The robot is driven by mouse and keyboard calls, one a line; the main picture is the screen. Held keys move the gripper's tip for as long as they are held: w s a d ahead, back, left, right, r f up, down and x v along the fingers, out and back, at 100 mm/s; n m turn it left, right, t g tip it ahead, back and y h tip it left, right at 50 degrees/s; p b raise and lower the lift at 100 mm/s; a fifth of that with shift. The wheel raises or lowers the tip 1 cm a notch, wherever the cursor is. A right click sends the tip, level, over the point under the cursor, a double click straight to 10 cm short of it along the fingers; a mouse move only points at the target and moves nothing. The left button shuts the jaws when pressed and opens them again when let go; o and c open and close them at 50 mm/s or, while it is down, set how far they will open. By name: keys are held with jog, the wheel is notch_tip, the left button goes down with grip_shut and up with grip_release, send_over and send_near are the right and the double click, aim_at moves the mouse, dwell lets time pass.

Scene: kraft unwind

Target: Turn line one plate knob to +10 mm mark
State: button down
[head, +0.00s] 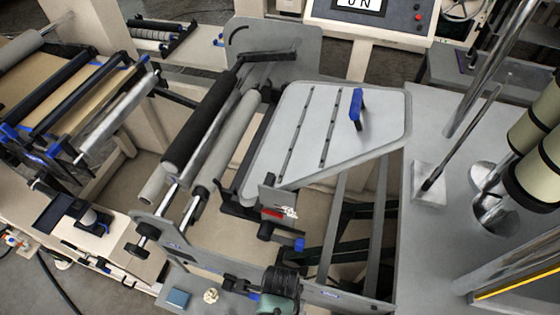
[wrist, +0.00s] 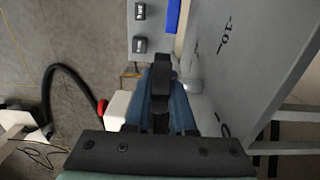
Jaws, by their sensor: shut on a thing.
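In the wrist view, my gripper (wrist: 162,85) is shut on a dark knob (wrist: 160,66), which sits between its two blue fingers. A pale round shaft end (wrist: 192,86) shows just right of the fingers, beside a grey plate (wrist: 250,60). The plate bears a tick with the number 10 (wrist: 226,33), whose sign is hard to read, and a partly hidden 0-like mark (wrist: 223,127) lower down. No pointer on the knob can be made out.
In the head view, a slotted grey plate (head: 300,180) and dark roller (head: 205,115) fill the middle.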

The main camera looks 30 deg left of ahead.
jog(key=g+y, duration=0.1)
jog(key=y, duration=0.2)
jog(key=shift+w+d+y, duration=0.1)
jog(key=shift+y, duration=0.2)
jog(key=y, duration=0.2)
jog(key=g+y+b, duration=0.1)
jog(key=shift+f+y, duration=0.2)
jog(key=shift+y, duration=0.2)
jog(key=g+y+b, duration=0.1)
jog(key=y+b, duration=0.3)
jog(key=shift+f+b, duration=0.15)
jog(key=shift+b, duration=0.2)
jog(key=g+y+b, duration=0.1)
jog(key=y+b, duration=0.2)
jog(key=shift+r, duration=0.2)
jog(key=shift+b, duration=0.3)
jog(key=c, duration=0.8)
grip_release()
jog(key=shift+o, duration=0.2)
